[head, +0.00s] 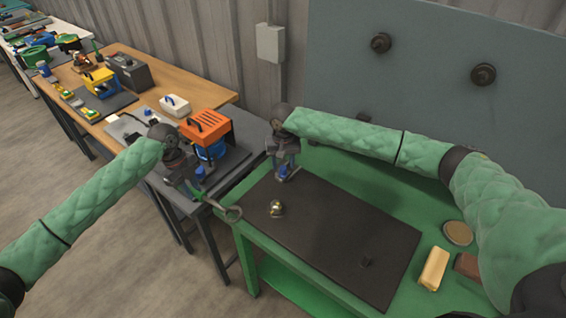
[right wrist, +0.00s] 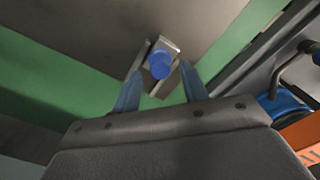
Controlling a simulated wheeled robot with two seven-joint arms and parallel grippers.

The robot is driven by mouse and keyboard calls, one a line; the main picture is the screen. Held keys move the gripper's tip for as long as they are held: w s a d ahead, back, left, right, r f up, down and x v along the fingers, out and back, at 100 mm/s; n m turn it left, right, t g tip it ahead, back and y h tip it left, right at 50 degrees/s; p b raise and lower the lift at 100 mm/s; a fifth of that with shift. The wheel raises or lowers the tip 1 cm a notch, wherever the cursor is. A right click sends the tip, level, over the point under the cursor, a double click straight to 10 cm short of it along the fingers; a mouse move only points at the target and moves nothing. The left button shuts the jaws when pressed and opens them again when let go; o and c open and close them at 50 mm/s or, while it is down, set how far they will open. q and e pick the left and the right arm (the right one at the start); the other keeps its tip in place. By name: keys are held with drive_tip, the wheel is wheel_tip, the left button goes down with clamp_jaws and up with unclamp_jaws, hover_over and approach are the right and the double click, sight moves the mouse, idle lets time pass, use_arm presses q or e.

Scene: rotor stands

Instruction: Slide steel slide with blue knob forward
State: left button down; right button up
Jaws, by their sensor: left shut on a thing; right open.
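The steel slide (right wrist: 168,46) with its blue knob (right wrist: 160,66) shows at the edge of the dark mat in the right wrist view. My right gripper (right wrist: 158,86) is open, its two blue fingers on either side of the knob and slightly short of it in the picture; I cannot tell if they touch. In the head view my right gripper (head: 284,172) is low over the mat's far left corner and largely hides the slide. My left gripper (head: 194,182) is shut on a ring-ended tool (head: 231,214), held near the green table's left corner.
The dark mat (head: 330,225) lies on the green table (head: 243,236). A brass knob (head: 277,209) stands on the mat. A yellow block (head: 434,268) and a round disc (head: 458,233) lie at right. An orange-topped box (head: 205,125) stands on the neighbouring bench.

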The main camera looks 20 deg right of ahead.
sight(283, 167)
use_arm(q)
drive_tip(key=shift+r+p, duration=1)
drive_tip(key=shift+r, duration=0.25)
use_arm(e)
drive_tip(key=shift+r, duration=1.3)
use_arm(q)
drive_tip(key=shift+r+p, duration=0.75)
use_arm(e)
drive_tip(key=shift+r, duration=1.05)
